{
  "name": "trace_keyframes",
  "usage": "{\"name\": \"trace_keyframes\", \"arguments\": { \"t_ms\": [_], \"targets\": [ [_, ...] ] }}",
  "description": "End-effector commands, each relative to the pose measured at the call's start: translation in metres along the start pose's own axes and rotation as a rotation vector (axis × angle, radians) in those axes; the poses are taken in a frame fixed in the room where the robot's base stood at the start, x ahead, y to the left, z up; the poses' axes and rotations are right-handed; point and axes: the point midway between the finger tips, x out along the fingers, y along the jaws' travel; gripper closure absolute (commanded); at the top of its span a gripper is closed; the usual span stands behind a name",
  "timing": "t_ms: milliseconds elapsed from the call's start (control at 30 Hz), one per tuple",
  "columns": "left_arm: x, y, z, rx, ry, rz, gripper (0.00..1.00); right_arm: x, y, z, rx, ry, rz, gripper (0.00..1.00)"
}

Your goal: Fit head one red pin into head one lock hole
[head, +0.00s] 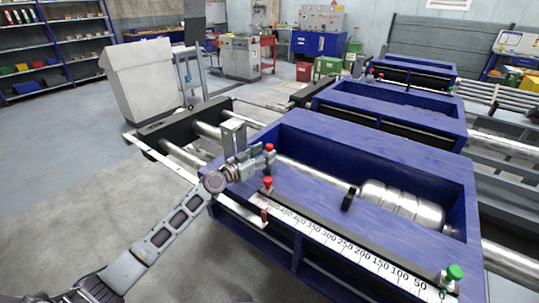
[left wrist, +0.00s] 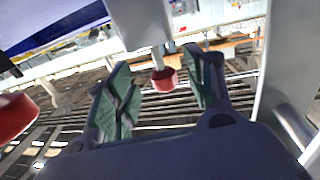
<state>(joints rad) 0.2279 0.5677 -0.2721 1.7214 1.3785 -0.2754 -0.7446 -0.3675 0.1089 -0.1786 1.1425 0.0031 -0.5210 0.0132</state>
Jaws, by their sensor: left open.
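A red-knobbed pin (head: 270,147) stands at the left end of the nearest blue head, on a small grey metal bracket. A second red-knobbed pin (head: 267,182) is nearer to me, close to the high end of the ruler. My left gripper (head: 258,156) is open beside the farther pin. In the left wrist view, a red knob (left wrist: 164,80) on a metal stem shows in the gap between the open green-padded fingers (left wrist: 165,88). I cannot tell whether they touch it. Another red knob (left wrist: 14,117) shows at the left edge. I cannot make out the lock hole. My right gripper is out of view.
The blue head (head: 300,123) holds a steel rod and cylinder (head: 402,203). A white ruler (head: 345,250) runs along its front edge to a green knob (head: 455,272). An upright grey plate (head: 233,137) stands close behind my gripper. Further blue heads are behind.

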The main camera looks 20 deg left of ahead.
Motion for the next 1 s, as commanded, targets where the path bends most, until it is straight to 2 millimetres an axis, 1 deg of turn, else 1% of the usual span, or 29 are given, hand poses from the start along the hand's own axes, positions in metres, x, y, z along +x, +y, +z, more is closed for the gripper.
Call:
{"name": "trace_keyframes", "arguments": {
  "t_ms": [167,300,500,733,967,1000],
  "targets": [
    [0.015,-0.002,-0.003,-0.001,0.002,-0.001,0.47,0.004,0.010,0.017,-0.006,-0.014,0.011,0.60],
    [0.026,-0.002,-0.002,-0.001,0.002,0.000,0.47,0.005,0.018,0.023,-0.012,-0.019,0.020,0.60],
    [0.034,-0.002,-0.002,0.000,0.001,0.000,0.47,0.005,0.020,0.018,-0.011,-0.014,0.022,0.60],
    [0.034,-0.002,-0.001,0.000,0.001,0.000,0.47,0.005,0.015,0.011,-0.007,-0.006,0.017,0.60],
    [0.034,-0.002,-0.001,0.000,0.001,0.000,0.47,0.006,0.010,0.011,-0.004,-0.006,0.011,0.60],
    [0.034,-0.002,-0.001,0.000,0.001,0.000,0.51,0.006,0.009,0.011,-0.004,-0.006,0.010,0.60]
  ]
}}
